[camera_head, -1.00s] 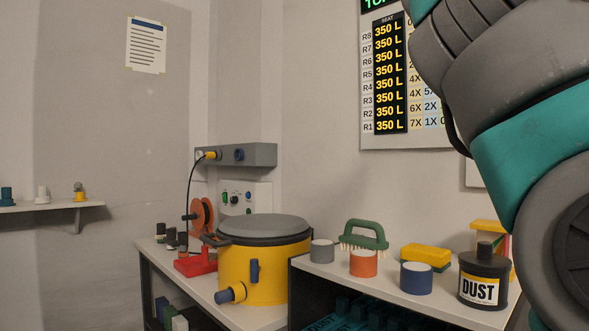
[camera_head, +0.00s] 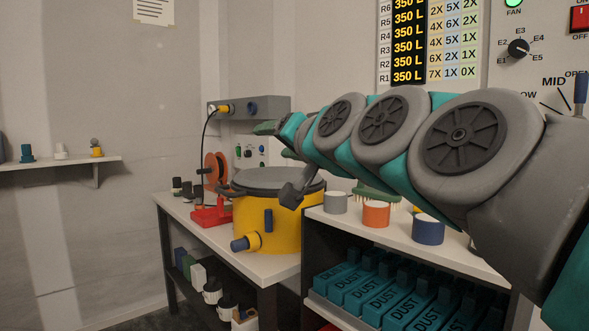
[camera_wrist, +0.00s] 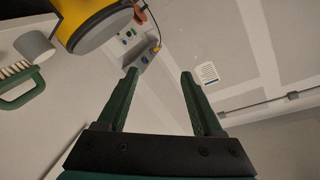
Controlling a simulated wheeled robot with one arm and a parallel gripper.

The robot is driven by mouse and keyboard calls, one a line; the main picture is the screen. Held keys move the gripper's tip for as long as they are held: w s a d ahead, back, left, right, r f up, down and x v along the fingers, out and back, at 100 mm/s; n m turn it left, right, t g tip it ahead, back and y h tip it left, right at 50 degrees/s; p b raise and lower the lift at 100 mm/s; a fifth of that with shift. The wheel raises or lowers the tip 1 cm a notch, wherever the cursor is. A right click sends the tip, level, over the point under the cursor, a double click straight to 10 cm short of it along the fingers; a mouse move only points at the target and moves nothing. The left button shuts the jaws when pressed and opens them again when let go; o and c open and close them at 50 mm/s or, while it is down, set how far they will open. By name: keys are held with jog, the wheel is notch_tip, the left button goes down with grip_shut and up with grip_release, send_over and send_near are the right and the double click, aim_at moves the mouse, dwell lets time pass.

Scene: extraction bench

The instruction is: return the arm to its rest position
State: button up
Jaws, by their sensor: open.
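My arm stretches from the right side of the head view toward the middle, and its end is above the yellow drum (camera_head: 283,232) with the grey lid. My gripper (camera_head: 265,128) shows there only as a small green tip, partly hidden by my own arm. In the wrist view my gripper (camera_wrist: 159,74) has its two green fingers wide apart, with nothing between them. The drum (camera_wrist: 86,18) shows at the top left of that view, apart from the fingers.
A grey cylinder (camera_head: 335,203), orange cylinder (camera_head: 376,215), blue cylinder (camera_head: 428,231) and green brush (camera_head: 375,193) stand on the right bench under my arm. A wall box (camera_head: 268,107) with a plugged cable is behind the drum. Teal DUST boxes (camera_head: 390,300) fill the shelf below.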

jog(key=s+d+f+n+g+h, duration=0.1)
jog(key=s+d+f+g+h, duration=0.2)
jog(key=f, duration=0.8)
jog(key=s+d+f+g, duration=0.25)
jog(key=s+f, duration=0.25)
jog(key=f, duration=0.6)
jog(key=s+d+f+n+g+h, duration=0.15)
jog(key=s+f+g, duration=0.25)
jog(key=f, duration=0.7)
jog(key=s+d+f+g+h, duration=0.1)
jog(key=s+d+f+g, duration=0.2)
jog(key=s, duration=0.8)
jog(key=s+d+f+g+h, duration=0.2)
jog(key=s+d+f+g, duration=0.2)
jog(key=s+d+f, duration=0.4)
notch_tip(320, 180, down, 3)
jog(key=s, duration=0.3)
jog(key=shift+f, duration=0.15)
